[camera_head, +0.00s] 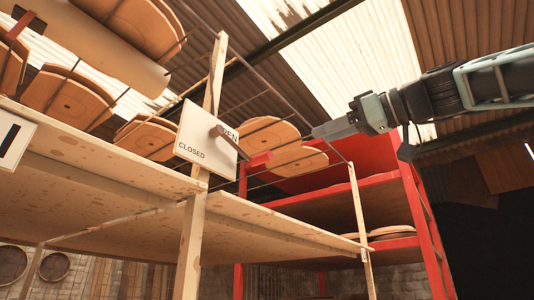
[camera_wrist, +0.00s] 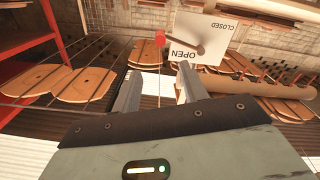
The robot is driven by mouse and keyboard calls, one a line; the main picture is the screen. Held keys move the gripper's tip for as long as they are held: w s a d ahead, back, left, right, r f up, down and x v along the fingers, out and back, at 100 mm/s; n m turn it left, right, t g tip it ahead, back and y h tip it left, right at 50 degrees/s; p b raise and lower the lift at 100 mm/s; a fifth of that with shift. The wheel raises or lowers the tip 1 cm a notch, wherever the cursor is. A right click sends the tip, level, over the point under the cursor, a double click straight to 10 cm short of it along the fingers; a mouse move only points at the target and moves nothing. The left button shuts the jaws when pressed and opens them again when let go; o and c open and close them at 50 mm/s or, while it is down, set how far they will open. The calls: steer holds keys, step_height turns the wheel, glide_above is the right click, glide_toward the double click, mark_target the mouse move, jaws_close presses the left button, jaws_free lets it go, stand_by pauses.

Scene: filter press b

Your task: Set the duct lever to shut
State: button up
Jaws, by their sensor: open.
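The white plate (camera_head: 196,142) is fixed to a wooden post and reads OPEN at its upper right and CLOSED at its lower left. It appears upside down in the wrist view (camera_wrist: 213,30). The duct lever (camera_head: 218,131) is a dark bar over the plate, partly covering the word OPEN. Its red handle (camera_head: 261,159) sticks out past the plate's right edge; the handle also shows in the wrist view (camera_wrist: 160,37). My gripper (camera_head: 318,132) is open and empty, to the right of the handle and apart from it. Its two fingers (camera_wrist: 157,72) point toward the handle.
Wooden shelving (camera_head: 270,223) stands below the plate. Thin rods carrying round wooden plates (camera_head: 300,160) run close behind the handle. A red rack (camera_head: 425,225) stands at the right, under my arm. Open air lies between my gripper and the handle.

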mark_target(267, 161)
steer(key=p+x, duration=0.8)
steer(key=x, duration=0.6)
steer(key=shift+w+a+r, duration=0.15)
steer(key=shift+a, duration=0.1)
steer(key=shift+w+a+p, duration=0.3)
steer(key=shift+w+a, duration=0.1)
steer(key=shift+a, duration=0.05)
steer(key=shift+f, duration=0.25)
jaws_close()
